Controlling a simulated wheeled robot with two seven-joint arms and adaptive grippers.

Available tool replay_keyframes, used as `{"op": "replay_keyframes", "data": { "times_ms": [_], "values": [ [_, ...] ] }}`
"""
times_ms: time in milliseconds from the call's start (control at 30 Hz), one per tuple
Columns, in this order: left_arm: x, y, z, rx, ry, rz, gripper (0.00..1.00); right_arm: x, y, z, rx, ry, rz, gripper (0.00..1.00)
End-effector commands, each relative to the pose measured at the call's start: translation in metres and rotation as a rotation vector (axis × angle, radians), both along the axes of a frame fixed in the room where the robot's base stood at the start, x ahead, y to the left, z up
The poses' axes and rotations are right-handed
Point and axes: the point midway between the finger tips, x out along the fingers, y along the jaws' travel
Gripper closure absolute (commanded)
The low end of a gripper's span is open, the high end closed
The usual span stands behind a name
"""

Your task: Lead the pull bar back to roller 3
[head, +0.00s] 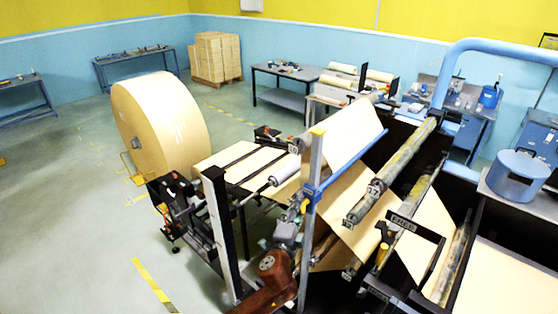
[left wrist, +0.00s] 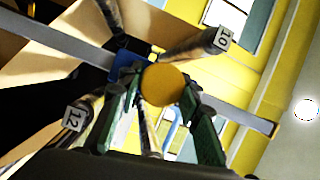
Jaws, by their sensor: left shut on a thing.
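The blue pull bar (head: 350,160) runs slantwise across the kraft web (head: 345,128), its near end at a blue bracket on a silver upright post (head: 315,150). My left gripper (head: 299,211) is beside this post, just below the bracket. In the left wrist view the green fingers of my left gripper (left wrist: 163,112) close around a round orange knob (left wrist: 163,84) close to the blue bracket (left wrist: 124,64). How the knob joins the bar is hidden. Roller 3 cannot be picked out by a readable number. My right gripper is not in view.
Rollers marked 10 (left wrist: 195,46) and 12 (left wrist: 84,118) flank the gripper. A dark roller (head: 395,170) lies right of the bar. A black post (head: 218,225) stands left of my arm. The big kraft roll (head: 150,125) stands behind left. Open floor lies left.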

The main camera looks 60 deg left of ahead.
Motion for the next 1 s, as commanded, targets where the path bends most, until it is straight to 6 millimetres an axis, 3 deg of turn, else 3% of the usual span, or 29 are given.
{"op": "replay_keyframes", "data": {
  "times_ms": [1000],
  "values": [
    [-0.019, 0.077, 0.136, 0.007, -0.002, 0.001, 1.0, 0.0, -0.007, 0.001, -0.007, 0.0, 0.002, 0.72]
  ]
}}
